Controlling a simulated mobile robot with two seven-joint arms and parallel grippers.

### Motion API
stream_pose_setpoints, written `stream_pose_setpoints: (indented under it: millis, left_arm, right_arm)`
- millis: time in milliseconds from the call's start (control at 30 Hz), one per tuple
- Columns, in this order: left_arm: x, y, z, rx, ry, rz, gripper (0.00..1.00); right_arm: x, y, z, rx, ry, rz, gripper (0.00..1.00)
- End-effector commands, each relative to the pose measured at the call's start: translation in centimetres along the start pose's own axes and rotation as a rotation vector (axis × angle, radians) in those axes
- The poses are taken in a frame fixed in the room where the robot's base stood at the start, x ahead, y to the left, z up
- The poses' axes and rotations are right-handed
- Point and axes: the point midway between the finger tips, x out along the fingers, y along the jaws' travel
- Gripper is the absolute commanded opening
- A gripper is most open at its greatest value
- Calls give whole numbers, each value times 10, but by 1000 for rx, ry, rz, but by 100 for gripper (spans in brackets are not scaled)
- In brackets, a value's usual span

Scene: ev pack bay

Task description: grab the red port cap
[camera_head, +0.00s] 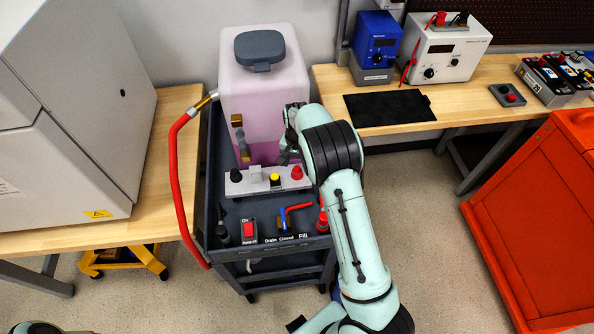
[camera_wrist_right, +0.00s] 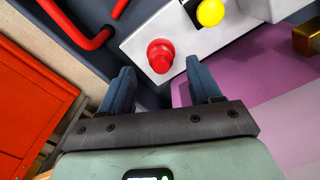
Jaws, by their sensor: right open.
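The red port cap (camera_head: 297,173) sits at the right end of a light grey port block (camera_head: 255,188), in front of a pink-filled tank. In the right wrist view the red cap (camera_wrist_right: 160,55) is a round ribbed knob, standing on the block between and just beyond the fingertips. My right gripper (camera_head: 286,153) is just above and behind the cap in the head view, partly hidden by its own wrist. In the right wrist view its two dark blue fingers (camera_wrist_right: 160,78) are open with nothing between them. My left gripper is not in view.
A yellow cap (camera_head: 275,180) and a black cap (camera_head: 236,175) share the block. The tank (camera_head: 262,100) rises close behind. On the cart in front are a red-handled valve (camera_head: 290,210) and a red switch (camera_head: 249,229). A red hose (camera_head: 174,180) hangs at left.

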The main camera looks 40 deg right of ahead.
Motion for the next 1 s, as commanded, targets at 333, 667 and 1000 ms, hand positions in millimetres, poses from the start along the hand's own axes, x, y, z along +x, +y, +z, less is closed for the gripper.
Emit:
stream_pose_setpoints:
  millis: [333,667,1000]
  left_arm:
    - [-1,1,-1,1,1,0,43]
    - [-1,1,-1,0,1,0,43]
    - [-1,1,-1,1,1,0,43]
  right_arm:
    - [38,0,-1,1,-1,1,63]
    - [38,0,-1,0,0,0,14]
    - [37,0,-1,0,0,0,10]
